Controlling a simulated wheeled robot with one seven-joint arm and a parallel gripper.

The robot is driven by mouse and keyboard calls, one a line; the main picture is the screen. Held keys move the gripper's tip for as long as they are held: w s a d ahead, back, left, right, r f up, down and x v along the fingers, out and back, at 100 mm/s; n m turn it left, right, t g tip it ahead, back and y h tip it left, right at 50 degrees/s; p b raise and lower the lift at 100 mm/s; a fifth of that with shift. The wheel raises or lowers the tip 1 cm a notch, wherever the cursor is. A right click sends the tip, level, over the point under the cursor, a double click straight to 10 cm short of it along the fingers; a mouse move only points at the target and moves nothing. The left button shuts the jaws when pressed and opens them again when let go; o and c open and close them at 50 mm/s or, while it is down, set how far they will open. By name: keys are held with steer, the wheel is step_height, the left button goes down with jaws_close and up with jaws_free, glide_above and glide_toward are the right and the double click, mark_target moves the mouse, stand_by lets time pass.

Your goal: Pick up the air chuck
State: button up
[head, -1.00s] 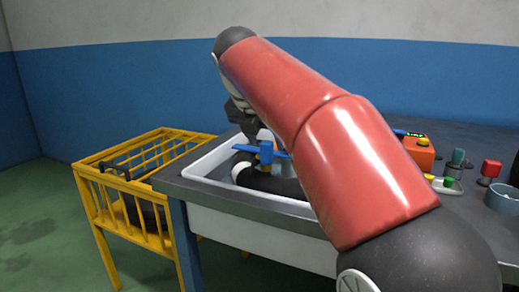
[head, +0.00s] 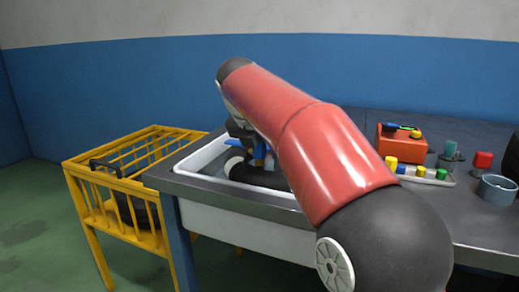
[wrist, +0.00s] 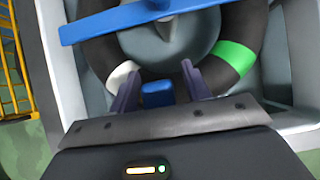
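No object is clearly recognisable as the air chuck; a slim green-and-blue piece (head: 402,127) lies on the orange box (head: 400,143) at the right. My gripper (wrist: 160,70) is over the sink basin (head: 190,170), with its fingers apart. A small blue block (wrist: 157,94) shows between the fingers in the wrist view; I cannot tell whether they touch it. Beyond it a blue bar (wrist: 140,18) crosses a black ring (wrist: 238,45) with white and green bands. The ring lies in the basin (wrist: 285,60). My arm hides much of the basin in the head view.
A yellow cage (head: 125,210) stands left of the bench. On the bench at the right are a small tray of coloured caps (head: 420,172), a green-topped piece (head: 450,150), a red-topped piece (head: 483,160) and a grey round dish (head: 496,189).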

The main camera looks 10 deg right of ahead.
steer(key=c, duration=0.9)
steer(key=shift+r, duration=0.1)
step_height(320, 180, up, 9)
steer(key=shift+f+p, duration=0.1)
steer(key=shift+p, duration=0.6)
steer(key=shift+r, duration=0.5)
